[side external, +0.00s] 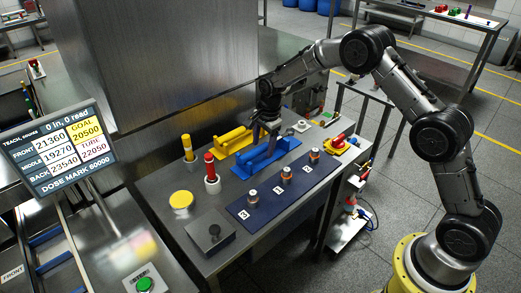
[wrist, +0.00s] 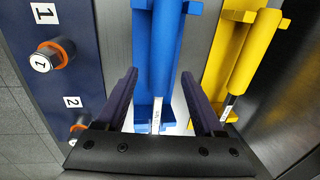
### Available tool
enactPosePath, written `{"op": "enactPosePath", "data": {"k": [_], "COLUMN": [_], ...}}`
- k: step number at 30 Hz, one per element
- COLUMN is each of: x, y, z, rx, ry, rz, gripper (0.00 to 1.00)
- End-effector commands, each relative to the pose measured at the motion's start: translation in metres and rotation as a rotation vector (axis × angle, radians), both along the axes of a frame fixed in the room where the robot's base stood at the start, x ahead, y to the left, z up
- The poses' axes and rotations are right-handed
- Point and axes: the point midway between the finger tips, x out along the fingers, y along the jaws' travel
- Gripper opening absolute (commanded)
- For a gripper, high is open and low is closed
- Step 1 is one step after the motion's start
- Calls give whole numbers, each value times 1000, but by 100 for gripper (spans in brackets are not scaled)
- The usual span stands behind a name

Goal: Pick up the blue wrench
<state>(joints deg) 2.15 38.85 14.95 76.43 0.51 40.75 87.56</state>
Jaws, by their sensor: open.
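The blue wrench (side external: 260,154) lies in a blue cradle (side external: 287,148) on the metal bench in the side view. In the wrist view, the wrench (wrist: 160,45) runs down the picture as a thick blue handle, with a pale label at its lower end. My gripper (side external: 268,131) hangs over the wrench, pointing down. In the wrist view, my gripper (wrist: 160,76) is open and empty, with one dark finger on each side of the wrench's line. Whether the fingertips are level with the handle is unclear. The gripper's palm hides the wrench's lower end.
A yellow wrench (wrist: 250,60) in a yellow cradle lies beside the blue one. On the other side, a dark blue mat (side external: 232,209) holds several orange-ringed metal pieces. Red and yellow cylinders (side external: 210,165) stand nearby. A large metal cabinet (side external: 165,60) rises behind.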

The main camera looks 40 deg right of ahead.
Motion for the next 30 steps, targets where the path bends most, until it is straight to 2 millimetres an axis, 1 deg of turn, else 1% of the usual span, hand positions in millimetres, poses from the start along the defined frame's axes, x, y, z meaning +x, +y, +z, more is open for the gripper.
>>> {"op": "enactPosePath", "data": {"k": [5,6,11,15,17,18,30], "x": [1,0,0,0,0,0,0], "y": [0,0,0,0,0,0,0], "z": [-1,-1,-1,-1,0,0,0], "rx": [0,0,0,0,0,0,0], "ry": [-1,-1,-1,-1,-1,-1,-1], "rz": [0,0,0,0,0,0,0], "gripper": [70,68,39,14,3,0,0]}}
